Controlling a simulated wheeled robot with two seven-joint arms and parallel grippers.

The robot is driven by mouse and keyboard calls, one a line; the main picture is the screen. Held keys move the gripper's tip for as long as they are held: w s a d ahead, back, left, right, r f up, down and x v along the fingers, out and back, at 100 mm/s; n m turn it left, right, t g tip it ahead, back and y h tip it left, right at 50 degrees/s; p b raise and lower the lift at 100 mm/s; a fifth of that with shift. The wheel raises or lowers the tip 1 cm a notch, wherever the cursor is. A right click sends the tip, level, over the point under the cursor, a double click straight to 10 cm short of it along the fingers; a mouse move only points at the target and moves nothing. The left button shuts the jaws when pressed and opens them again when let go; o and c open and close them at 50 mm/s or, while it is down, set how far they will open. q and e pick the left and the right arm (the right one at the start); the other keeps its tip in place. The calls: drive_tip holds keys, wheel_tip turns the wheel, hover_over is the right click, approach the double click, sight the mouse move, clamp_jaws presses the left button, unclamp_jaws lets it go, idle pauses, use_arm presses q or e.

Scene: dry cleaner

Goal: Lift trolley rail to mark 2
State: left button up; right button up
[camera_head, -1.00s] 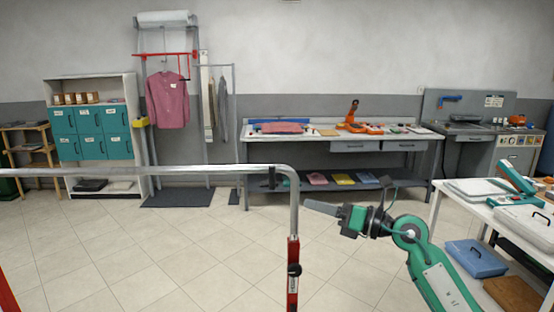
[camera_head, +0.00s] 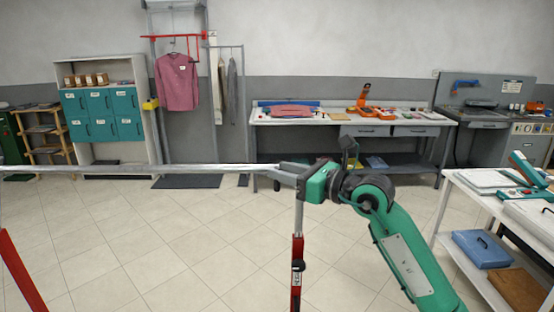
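The trolley rail (camera_head: 150,168) is a grey metal tube running level across the view from the left edge. At its right end it meets an upright grey post (camera_head: 298,218) that goes down into a red sleeve (camera_head: 296,272) with a black knob (camera_head: 297,265). A second red post (camera_head: 20,268) leans at the lower left. My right gripper (camera_head: 284,170) is at the rail's right corner, with its fingers pointing left and overlapping the bend. Whether the fingers are closed on the tube is unclear. The mark numbers are not readable. My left gripper is not in view.
A white table (camera_head: 448,184) with equipment stands close on the right. A long workbench (camera_head: 350,121) and teal lockers (camera_head: 103,115) stand along the back wall. A pink shirt (camera_head: 177,82) hangs behind the rail. The tiled floor between is clear.

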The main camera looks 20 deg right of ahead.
drive_tip(key=shift+p+x, duration=0.3)
drive_tip(key=shift+x, duration=0.95)
clamp_jaws()
wheel_tip(320, 180, up, 12)
drive_tip(key=p, duration=0.3)
drive_tip(key=shift+r+p, duration=0.2)
drive_tip(key=shift+p, duration=0.15)
drive_tip(key=shift+d, duration=0.1)
unclamp_jaws()
drive_tip(key=shift+f, duration=0.1)
